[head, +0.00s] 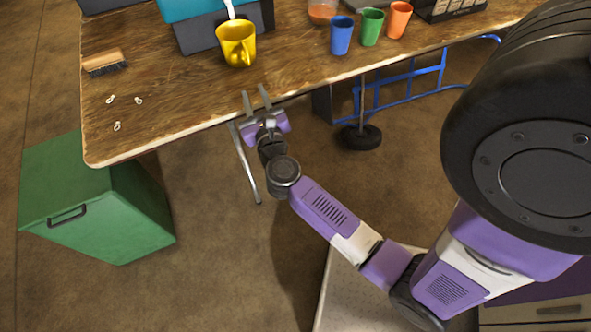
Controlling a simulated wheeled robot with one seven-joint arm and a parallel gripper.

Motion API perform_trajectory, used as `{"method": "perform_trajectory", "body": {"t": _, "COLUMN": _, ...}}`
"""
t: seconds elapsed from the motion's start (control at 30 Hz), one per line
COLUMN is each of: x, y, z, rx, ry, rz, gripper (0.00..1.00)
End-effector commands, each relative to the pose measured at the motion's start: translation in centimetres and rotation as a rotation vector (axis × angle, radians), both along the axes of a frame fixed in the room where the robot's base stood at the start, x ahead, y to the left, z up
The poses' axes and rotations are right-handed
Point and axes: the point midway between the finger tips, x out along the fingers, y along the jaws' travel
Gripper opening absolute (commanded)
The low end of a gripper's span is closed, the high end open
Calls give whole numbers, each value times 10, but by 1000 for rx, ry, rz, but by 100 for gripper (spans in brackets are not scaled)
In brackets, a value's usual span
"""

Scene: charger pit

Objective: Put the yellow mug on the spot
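The yellow mug (236,44) stands on the wooden table (185,95), close to the front of a dark grey box-like thing with a teal top. My gripper (256,95) is at the table's front edge, below the mug in the picture, with its two fingers apart and pointing toward the mug. Nothing is between the fingers, and they do not touch the mug. I cannot make out a marked spot on the table.
Blue (341,35), green (371,27) and orange (398,20) cups stand right of the mug. A brush (104,63) and several small pale pieces (117,126) lie at the left. A green bin (95,205) stands below the table's left corner. The table's front middle is clear.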

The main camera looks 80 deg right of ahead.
Motion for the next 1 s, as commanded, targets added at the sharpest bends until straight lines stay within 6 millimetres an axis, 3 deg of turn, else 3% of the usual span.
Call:
{"method": "perform_trajectory", "body": {"t": 0.3, "x": -58, "y": 151, "z": 11, "rx": -748, "ry": 754, "rz": 275, "gripper": 30}}
{"method": "perform_trajectory", "body": {"t": 0.6, "x": -130, "y": 269, "z": 30, "rx": -1688, "ry": 1302, "rz": 481, "gripper": 30}}
{"method": "perform_trajectory", "body": {"t": 0.8, "x": -176, "y": 315, "z": 40, "rx": -2306, "ry": 1470, "rz": 507, "gripper": 30}}
{"method": "perform_trajectory", "body": {"t": 1.0, "x": -197, "y": 329, "z": 46, "rx": -2622, "ry": 1503, "rz": 474, "gripper": 30}}
